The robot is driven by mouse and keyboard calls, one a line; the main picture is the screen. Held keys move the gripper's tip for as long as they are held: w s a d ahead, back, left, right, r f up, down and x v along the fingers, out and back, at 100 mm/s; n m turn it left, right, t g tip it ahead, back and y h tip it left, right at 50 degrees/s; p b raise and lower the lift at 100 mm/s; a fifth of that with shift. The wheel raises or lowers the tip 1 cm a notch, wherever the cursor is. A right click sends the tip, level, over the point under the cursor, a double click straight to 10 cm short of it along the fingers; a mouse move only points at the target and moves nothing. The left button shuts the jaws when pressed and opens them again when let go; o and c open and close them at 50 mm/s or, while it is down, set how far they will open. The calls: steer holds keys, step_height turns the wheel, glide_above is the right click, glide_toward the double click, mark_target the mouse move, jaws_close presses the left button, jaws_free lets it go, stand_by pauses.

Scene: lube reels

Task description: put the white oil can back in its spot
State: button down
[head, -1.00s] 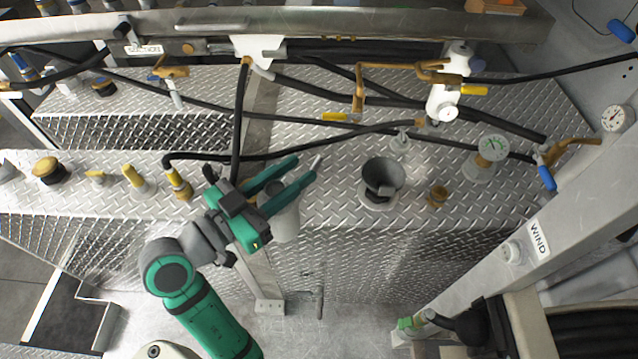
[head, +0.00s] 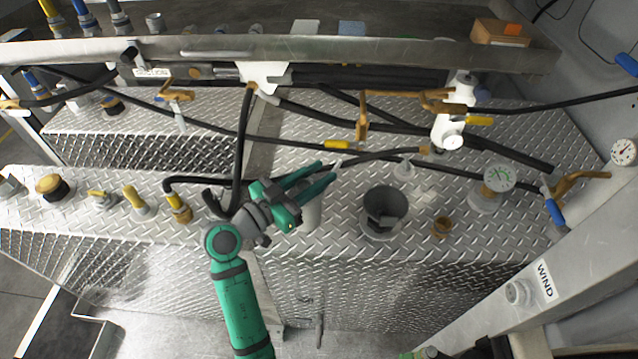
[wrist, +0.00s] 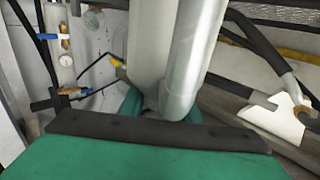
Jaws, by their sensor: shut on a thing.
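The white oil can (head: 311,213) is in my gripper (head: 326,172), above the diamond-plate tank top.
Black hoses (head: 300,135) and brass valves cross between the gripper and the shelf. A wooden box (head: 500,33) sits at the shelf's right end.

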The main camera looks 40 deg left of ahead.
steer(key=shift+w+a+f, duration=0.15)
steer(key=shift+w+f, duration=0.25)
steer(key=shift+f, duration=0.05)
steer(key=shift+w+a+f, duration=0.1)
steer(key=shift+w+f, duration=0.05)
steer(key=shift+f, duration=0.8)
steer(key=shift+w+f, duration=0.15)
steer(key=shift+f, duration=0.85)
steer(key=c, duration=1.3)
jaws_free()
steer(key=shift+c, duration=0.2)
steer(key=v, duration=1.2)
